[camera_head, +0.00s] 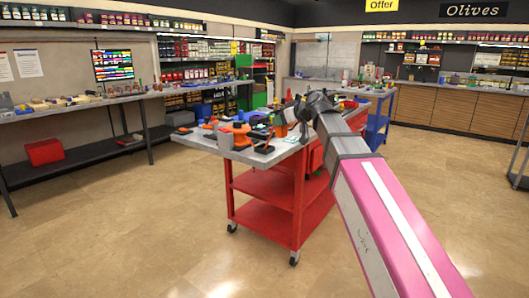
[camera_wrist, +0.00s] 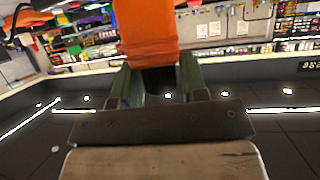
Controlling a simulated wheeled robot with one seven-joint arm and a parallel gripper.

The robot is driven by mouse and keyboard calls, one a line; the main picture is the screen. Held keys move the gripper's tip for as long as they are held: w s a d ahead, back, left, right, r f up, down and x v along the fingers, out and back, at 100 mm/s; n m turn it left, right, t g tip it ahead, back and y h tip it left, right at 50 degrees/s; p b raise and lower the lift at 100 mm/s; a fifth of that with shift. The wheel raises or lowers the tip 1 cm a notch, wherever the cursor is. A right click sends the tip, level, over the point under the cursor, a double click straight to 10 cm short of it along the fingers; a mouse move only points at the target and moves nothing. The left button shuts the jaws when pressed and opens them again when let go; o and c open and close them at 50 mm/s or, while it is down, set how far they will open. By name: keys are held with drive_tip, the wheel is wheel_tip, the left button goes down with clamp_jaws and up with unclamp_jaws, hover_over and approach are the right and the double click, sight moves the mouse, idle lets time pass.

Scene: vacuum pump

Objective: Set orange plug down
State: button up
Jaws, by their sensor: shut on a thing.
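My gripper (camera_wrist: 158,78) is shut on the orange plug (camera_wrist: 146,28) in the wrist view. The plug sits between the two dark green fingers, and its far end is cut off by the picture's top edge. In the head view my gripper (camera_head: 301,112) is at the end of my arm, over the worktop of a red cart (camera_head: 272,190). The held plug is too small and covered to make out clearly there. The wrist view looks upside down, with ceiling lights below, so the gap under the plug cannot be told.
The cart's top is crowded; an orange object (camera_head: 241,136) and several small tools stand at its left end. A long bench (camera_head: 75,106) runs along the left wall, with a red box (camera_head: 44,152) below. A blue cart (camera_head: 377,125) stands behind. The floor in front is clear.

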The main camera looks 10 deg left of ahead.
sight(287, 127)
drive_tip(key=shift+n+g+y, duration=0.4)
drive_tip(key=shift+n+g, duration=0.4)
drive_tip(key=shift+w+a+f, duration=1.3)
drive_tip(key=shift+a+f, duration=0.15)
drive_tip(key=shift+f, duration=0.1)
drive_tip(key=shift+w+a+f, duration=1.35)
drive_tip(key=shift+a+f, duration=0.05)
drive_tip(key=shift+f, duration=0.15)
drive_tip(key=shift+w+a+f, duration=1.3)
drive_tip(key=shift+a+f, duration=0.15)
drive_tip(key=shift+f, duration=0.1)
drive_tip(key=shift+f, duration=0.1)
drive_tip(key=o, duration=1)
drive_tip(key=shift+c, duration=0.2)
drive_tip(key=v, duration=1.2)
